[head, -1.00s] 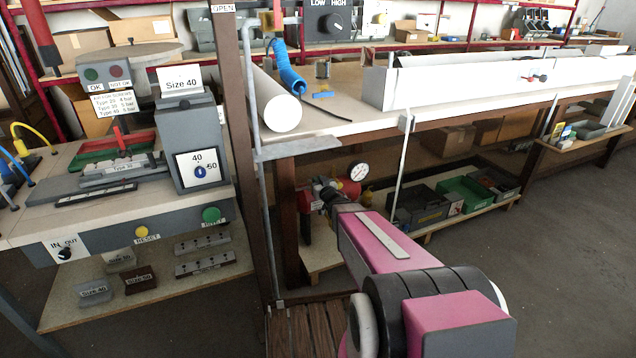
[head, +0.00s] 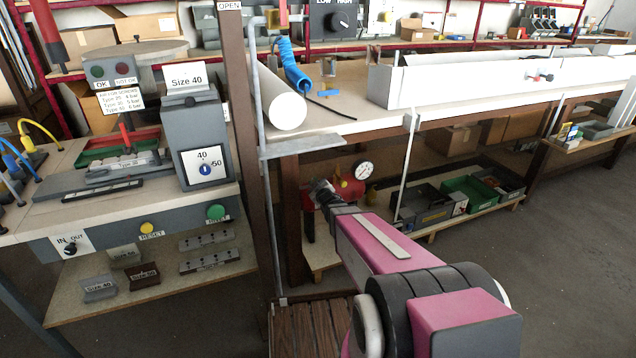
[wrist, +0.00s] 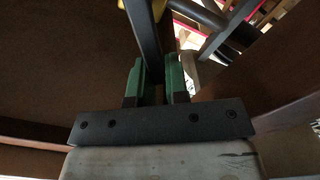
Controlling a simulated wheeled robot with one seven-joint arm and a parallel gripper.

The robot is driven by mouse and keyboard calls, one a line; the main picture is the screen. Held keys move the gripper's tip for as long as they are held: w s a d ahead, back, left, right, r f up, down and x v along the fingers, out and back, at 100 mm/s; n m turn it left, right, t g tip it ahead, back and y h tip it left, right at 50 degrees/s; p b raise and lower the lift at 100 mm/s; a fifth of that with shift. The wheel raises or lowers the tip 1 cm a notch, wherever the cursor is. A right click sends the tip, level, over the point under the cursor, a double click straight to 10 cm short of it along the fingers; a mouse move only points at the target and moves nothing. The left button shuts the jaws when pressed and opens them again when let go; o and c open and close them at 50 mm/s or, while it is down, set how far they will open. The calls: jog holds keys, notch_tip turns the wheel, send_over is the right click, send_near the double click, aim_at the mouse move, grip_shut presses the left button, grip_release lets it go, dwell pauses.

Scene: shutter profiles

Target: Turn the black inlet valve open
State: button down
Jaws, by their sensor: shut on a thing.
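My gripper (head: 318,190) is low under the workbench, at the left side of a red unit (head: 350,189) with a round white gauge (head: 364,170). In the wrist view its two green-padded fingers (wrist: 158,82) stand on either side of a dark flat bar (wrist: 146,38), which looks like the black inlet valve's handle. The fingers are shut on this bar. In the head view my gripper and wrist hide the valve, so its angle cannot be told there.
A brown post (head: 245,150) and a thin grey pole stand left of my arm. The workbench top (head: 340,115) is above my gripper. Bins, including a green one (head: 468,190), sit on the low shelf to the right. A slatted wooden platform (head: 310,325) is below.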

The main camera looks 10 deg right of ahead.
jog(key=f+n, duration=0.1)
jog(key=n, duration=0.2)
jog(key=a+f+n, duration=0.1)
jog(key=f+n, duration=0.1)
jog(key=n, duration=0.2)
jog(key=a+f+n, duration=0.1)
jog(key=n, duration=0.3)
jog(key=shift+s+a+f, duration=0.25)
jog(key=shift+s+f, duration=0.05)
jog(key=shift+f, duration=0.2)
jog(key=c, duration=1.1)
grip_release()
jog(key=shift+s, duration=0.1)
jog(key=v, duration=1)
jog(key=shift+s+d, duration=0.15)
jog(key=shift+s, duration=0.15)
